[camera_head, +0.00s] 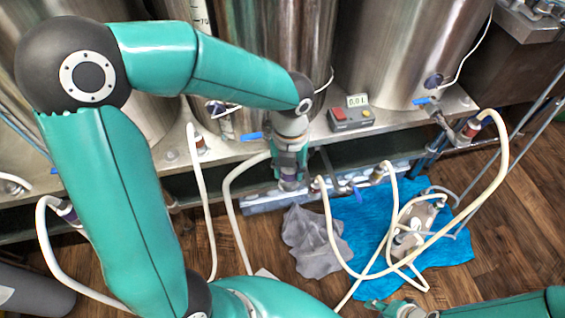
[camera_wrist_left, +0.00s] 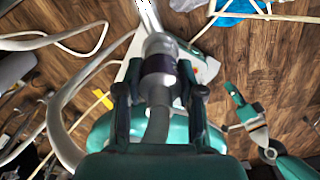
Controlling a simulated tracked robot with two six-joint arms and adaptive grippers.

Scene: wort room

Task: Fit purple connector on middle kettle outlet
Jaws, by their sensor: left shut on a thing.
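My left gripper (camera_head: 289,172) is below the shelf edge in front of the middle kettle (camera_head: 290,60). It is shut on the purple connector (camera_head: 290,185). In the left wrist view the connector (camera_wrist_left: 157,80), with a dark purple band and grey hose end, sits between the two fingers. The middle kettle's blue valve handle (camera_head: 250,136) shows left of my wrist; the outlet itself is hidden by my arm. The connector is apart from the kettle wall. My right gripper (camera_head: 400,309) is low at the bottom edge, partly cut off, and its jaws are unclear.
The right kettle (camera_head: 405,50) has a hose on a red-banded connector (camera_head: 470,128). A control box (camera_head: 350,118) stands on the shelf. A pump (camera_head: 414,225) on a blue cloth (camera_head: 452,247) and a grey cloth (camera_head: 316,240) lie on the floor, with pale hoses looping around.

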